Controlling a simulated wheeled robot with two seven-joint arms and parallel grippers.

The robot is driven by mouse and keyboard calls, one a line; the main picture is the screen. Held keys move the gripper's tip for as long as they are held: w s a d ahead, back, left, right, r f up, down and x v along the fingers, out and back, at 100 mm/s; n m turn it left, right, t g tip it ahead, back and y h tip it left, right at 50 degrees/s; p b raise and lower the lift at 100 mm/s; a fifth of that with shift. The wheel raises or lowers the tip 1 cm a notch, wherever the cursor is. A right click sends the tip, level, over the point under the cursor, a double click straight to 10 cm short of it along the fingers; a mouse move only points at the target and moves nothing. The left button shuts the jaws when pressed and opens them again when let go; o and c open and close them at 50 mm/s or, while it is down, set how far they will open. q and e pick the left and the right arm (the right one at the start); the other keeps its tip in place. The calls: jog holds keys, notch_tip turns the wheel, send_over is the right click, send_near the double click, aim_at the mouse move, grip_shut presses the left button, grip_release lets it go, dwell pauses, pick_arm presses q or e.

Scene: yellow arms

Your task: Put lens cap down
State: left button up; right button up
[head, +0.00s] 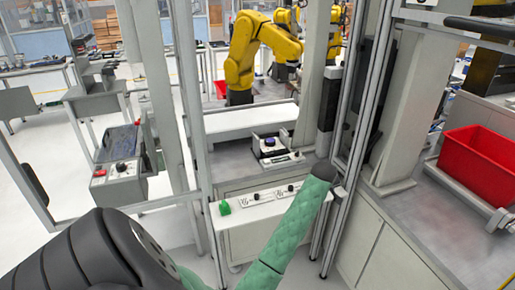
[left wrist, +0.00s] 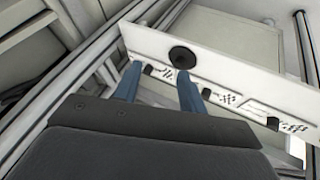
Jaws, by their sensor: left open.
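My left gripper shows in the left wrist view (left wrist: 158,78) as two blue fingers spread apart, with nothing seen between them. A flat black round disc, which looks like the lens cap (left wrist: 183,57), lies against a white panel (left wrist: 225,72), just past the tip of the right-hand finger. I cannot tell whether that finger touches it. The lens cap cannot be made out there. My right gripper is in neither view.
Metal posts (head: 352,120) rise beside my wrist. A red bin (head: 482,160) sits at right.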

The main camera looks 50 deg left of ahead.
pick_arm(q)
jog(key=s+d+f+m, duration=0.3)
jog(key=s+d+f, duration=0.25)
jog(key=f, duration=0.75)
jog(key=s+d+f+m+g+h, duration=0.1)
jog(key=s+d+f+m, duration=0.25)
jog(key=s+f, duration=0.6)
jog(key=s+d+f+m, duration=0.2)
jog(key=s+d+f, duration=0.3)
jog(key=f, duration=1)
jog(key=s+d+f+m+g, duration=0.1)
jog(key=s+d+f+m, duration=0.1)
jog(key=s+f, duration=0.7)
jog(key=s+d+f+m+g+h, duration=0.1)
jog(key=s+d+f, duration=0.2)
jog(key=s+f, duration=0.6)
jog(key=s+d+f+m+g, duration=0.1)
jog(key=s+f, duration=0.8)
jog(key=s, duration=0.9)
jog(key=d+m, duration=0.1)
jog(key=d, duration=0.1)
jog(key=shift+s+d+f+m+g+h, duration=0.3)
jog(key=shift+s+m, duration=0.05)
